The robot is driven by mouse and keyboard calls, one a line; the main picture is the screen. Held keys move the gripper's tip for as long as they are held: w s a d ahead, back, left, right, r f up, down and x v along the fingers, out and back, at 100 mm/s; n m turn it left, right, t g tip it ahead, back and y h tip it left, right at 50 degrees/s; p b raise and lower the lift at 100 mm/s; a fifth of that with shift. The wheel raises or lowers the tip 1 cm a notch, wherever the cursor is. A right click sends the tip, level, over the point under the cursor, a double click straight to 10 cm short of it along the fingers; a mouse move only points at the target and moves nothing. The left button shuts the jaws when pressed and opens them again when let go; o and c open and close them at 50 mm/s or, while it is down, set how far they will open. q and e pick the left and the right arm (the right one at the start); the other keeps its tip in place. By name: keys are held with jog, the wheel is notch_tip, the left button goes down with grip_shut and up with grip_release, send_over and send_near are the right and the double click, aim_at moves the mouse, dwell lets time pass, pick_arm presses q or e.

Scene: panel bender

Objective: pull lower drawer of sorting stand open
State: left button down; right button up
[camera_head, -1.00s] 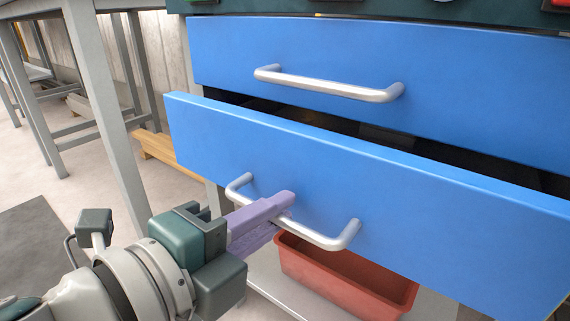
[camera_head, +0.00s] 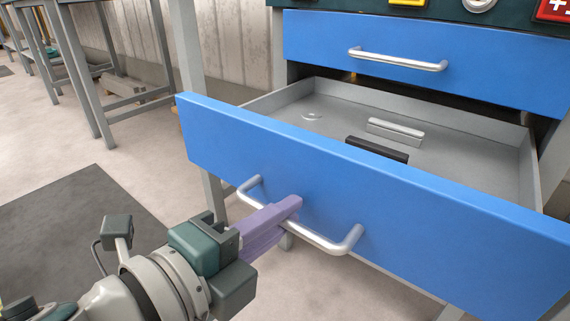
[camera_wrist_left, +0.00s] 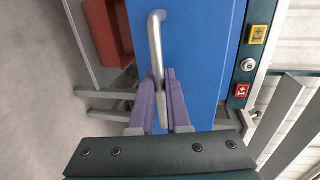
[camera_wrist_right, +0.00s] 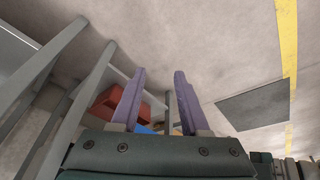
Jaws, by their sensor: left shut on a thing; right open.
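The lower drawer (camera_head: 330,180) of the sorting stand has a blue front and stands well out from the stand, its grey inside showing. Its silver bar handle (camera_head: 330,244) is held by my left gripper (camera_head: 285,209), whose purple fingers are shut around the bar. The left wrist view also shows the handle (camera_wrist_left: 156,45) between the fingers (camera_wrist_left: 164,95). The upper drawer (camera_head: 420,62) is blue with its own silver handle (camera_head: 398,60) and sits back above the lower one. My right gripper (camera_wrist_right: 158,90) shows in the right wrist view, open and empty.
In the lower drawer lie a black block (camera_head: 377,149), a light grey bar (camera_head: 395,131) and a small round piece (camera_head: 312,116). A red bin (camera_wrist_right: 112,104) shows under the stand. A dark mat (camera_head: 75,235) lies on open floor at left.

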dwell(0.4)
pick_arm(q)
jog(key=c, duration=0.9)
grip_release()
jog(key=shift+p+v, duration=1.5)
jog(key=shift+v, duration=3.45)
